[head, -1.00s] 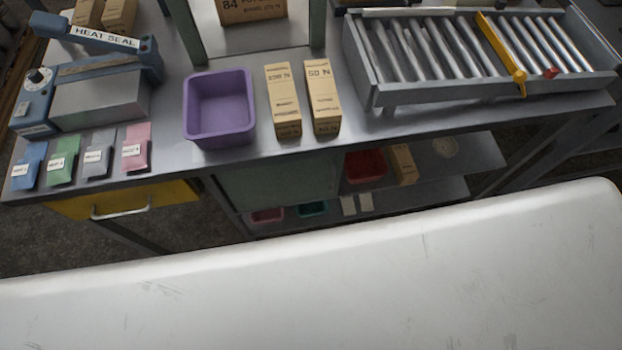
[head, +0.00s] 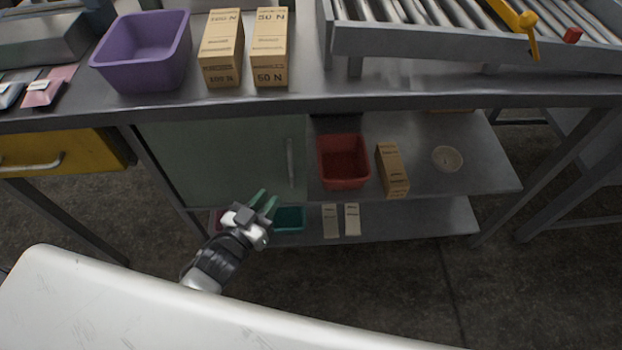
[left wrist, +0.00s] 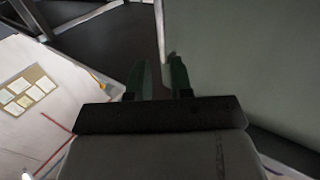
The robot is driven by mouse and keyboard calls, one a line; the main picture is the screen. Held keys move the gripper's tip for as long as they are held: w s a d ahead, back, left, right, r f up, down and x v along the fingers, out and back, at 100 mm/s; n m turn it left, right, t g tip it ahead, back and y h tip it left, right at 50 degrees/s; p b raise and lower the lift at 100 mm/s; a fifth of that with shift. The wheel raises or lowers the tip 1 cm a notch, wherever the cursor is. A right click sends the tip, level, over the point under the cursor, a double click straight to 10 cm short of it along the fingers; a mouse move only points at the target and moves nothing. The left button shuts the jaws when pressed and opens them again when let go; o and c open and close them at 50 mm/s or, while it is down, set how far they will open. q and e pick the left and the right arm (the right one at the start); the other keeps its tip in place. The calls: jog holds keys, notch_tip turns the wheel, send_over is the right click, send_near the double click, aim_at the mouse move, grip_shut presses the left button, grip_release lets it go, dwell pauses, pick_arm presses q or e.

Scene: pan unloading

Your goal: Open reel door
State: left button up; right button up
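The grey-green cabinet door (head: 225,160) under the bench looks shut in the head view. Its slim upright handle (head: 291,162) is near the door's right edge. My left gripper (head: 267,201) has two green fingers, apart and with nothing between them. In the head view it appears in front of the door's lower part, below and left of the handle. In the left wrist view the fingertips (left wrist: 160,72) point toward a large pale green panel (left wrist: 240,60) that fills the right side. I cannot tell how far the fingers are from the door. My right gripper is not in view.
Right of the door, open shelves hold a red bin (head: 343,162), a carton (head: 392,169) and a round pale item (head: 447,158). A teal bin (head: 289,219) is below. On the bench stand a purple bin (head: 143,50), two cartons and a roller conveyor (head: 440,42).

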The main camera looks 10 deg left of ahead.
aim_at(290, 170)
pick_arm(q)
jog(key=x, duration=1)
jog(key=shift+w+a+f+b, duration=0.1)
jog(key=shift+w+a+b, duration=0.1)
jog(key=shift+b, duration=0.15)
jog(key=shift+d, duration=0.1)
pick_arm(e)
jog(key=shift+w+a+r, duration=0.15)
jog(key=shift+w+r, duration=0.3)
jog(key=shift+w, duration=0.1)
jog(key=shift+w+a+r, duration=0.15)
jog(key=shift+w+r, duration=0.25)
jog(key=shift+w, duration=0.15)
pick_arm(q)
grip_shut()
